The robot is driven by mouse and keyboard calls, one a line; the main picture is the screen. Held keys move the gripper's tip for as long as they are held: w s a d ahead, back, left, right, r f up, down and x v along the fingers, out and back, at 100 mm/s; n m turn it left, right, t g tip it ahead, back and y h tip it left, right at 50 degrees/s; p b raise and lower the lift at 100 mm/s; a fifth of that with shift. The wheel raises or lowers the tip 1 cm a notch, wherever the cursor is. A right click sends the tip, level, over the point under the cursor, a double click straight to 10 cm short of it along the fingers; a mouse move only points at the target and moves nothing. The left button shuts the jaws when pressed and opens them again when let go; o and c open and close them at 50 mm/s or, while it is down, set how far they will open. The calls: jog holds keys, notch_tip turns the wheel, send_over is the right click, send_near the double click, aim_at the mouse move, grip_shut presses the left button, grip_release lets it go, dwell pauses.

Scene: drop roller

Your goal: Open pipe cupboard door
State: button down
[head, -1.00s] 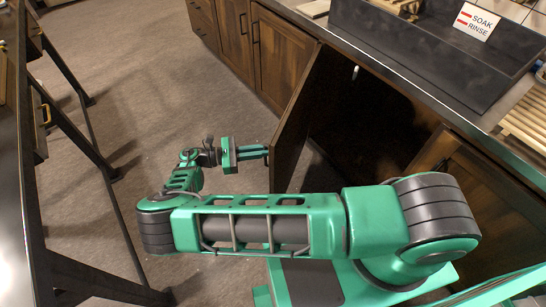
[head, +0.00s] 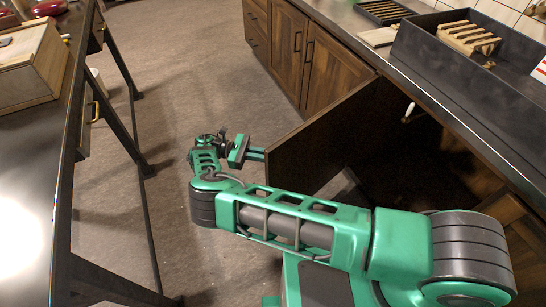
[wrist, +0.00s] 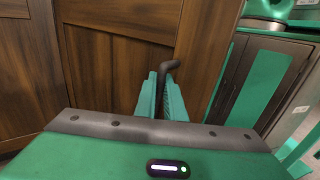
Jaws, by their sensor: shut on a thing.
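The cupboard door (head: 318,125) is brown wood and stands swung out from the counter, its inner face showing in the head view beside the dark cupboard interior (head: 440,150). In the wrist view its panelled front (wrist: 110,65) fills the left and middle. My gripper (head: 258,154) is at the door's free edge, on its outer side. In the wrist view my gripper (wrist: 161,92) is shut on the dark handle (wrist: 170,66), whose bent end shows above the green fingers. The handle is hidden in the head view.
Closed cupboards (head: 335,65) line the counter beyond. A dark sink (head: 470,60) with a wooden rack is set above the open cupboard. A second table (head: 50,140) with a wooden box (head: 30,65) stands at left. Clear floor (head: 195,75) lies between.

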jog(key=shift+w+d, duration=0.3)
jog(key=c, duration=1.8)
grip_release()
jog(key=shift+c, duration=0.2)
jog(key=shift+s+a, duration=0.15)
jog(key=shift+a, duration=0.2)
jog(key=shift+a, duration=0.1)
